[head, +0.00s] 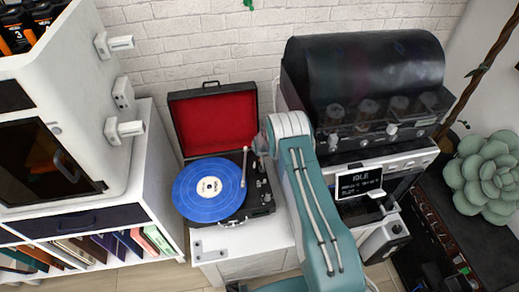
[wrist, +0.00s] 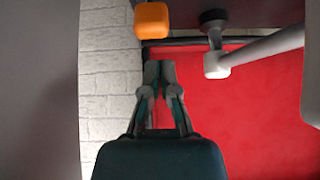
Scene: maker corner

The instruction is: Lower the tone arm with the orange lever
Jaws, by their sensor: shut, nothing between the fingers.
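The record player (head: 262,203) stands open on a white cabinet, with a blue record (head: 190,190) on its platter. Its slim tone arm (head: 244,166) reaches over the record's right side. In the wrist view a pale tone arm part (wrist: 262,47) crosses the upper right. The orange lever (wrist: 152,19) shows as a rounded block at the top of the wrist view. My gripper (wrist: 160,72) is shut and empty, with its fingertips just below the lever in the picture and a gap between them. In the head view my arm hides the gripper and lever.
The open lid's red lining (wrist: 250,100) fills much of the wrist view. A dark-hooded machine (head: 365,70) with an IDLE screen (head: 358,182) stands to the right. A white shelf unit with books (head: 110,247) stands left. A brick wall (head: 215,40) is behind.

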